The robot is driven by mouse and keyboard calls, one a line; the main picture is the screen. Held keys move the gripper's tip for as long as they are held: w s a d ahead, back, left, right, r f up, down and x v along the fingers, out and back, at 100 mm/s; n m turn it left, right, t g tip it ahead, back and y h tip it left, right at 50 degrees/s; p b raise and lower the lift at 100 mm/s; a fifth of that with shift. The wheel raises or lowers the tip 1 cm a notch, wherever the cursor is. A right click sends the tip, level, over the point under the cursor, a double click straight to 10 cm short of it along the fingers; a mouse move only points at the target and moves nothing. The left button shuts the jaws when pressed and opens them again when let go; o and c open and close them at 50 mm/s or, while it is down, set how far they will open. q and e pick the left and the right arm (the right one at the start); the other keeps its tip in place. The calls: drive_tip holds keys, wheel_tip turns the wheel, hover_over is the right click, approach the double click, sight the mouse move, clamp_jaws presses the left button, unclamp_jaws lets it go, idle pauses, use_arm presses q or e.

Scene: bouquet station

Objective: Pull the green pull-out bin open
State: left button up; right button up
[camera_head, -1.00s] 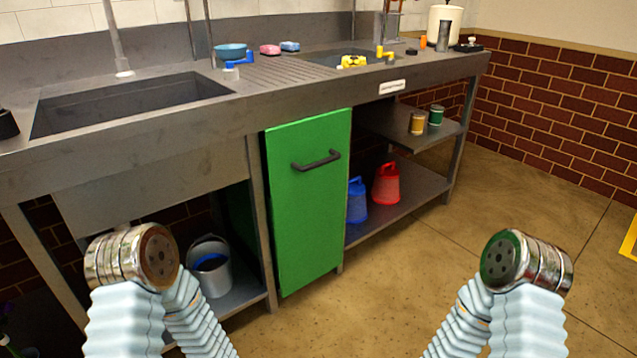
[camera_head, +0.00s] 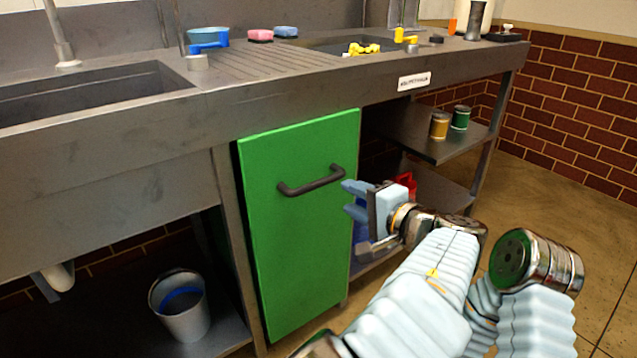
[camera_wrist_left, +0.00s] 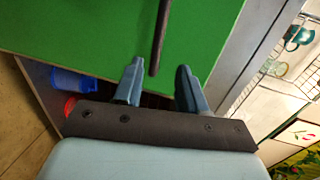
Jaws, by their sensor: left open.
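The green pull-out bin (camera_head: 300,235) has a tall green front panel under the bench and looks closed. Its dark bar handle (camera_head: 312,185) is near the top of the panel. My left gripper (camera_head: 350,199) is open and empty, just right of and slightly below the handle's right end. In the left wrist view, the handle (camera_wrist_left: 161,35) runs down the green panel, and its end appears between the two open fingers (camera_wrist_left: 160,64). I cannot tell its depth between them. My right gripper is out of view; only part of that arm shows.
A grey bucket (camera_head: 182,306) stands on the lower shelf left of the bin. A red container (camera_head: 406,182) and a partly hidden blue one are behind my left gripper. Two cans, amber (camera_head: 439,125) and green (camera_head: 461,117), stand on the right shelf. Floor on the right is clear.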

sight(320, 185)
use_arm(q)
drive_tip(key=x, duration=1.2)
drive_tip(key=shift+f+b, duration=0.1)
drive_tip(key=shift+b, duration=0.2)
clamp_jaws()
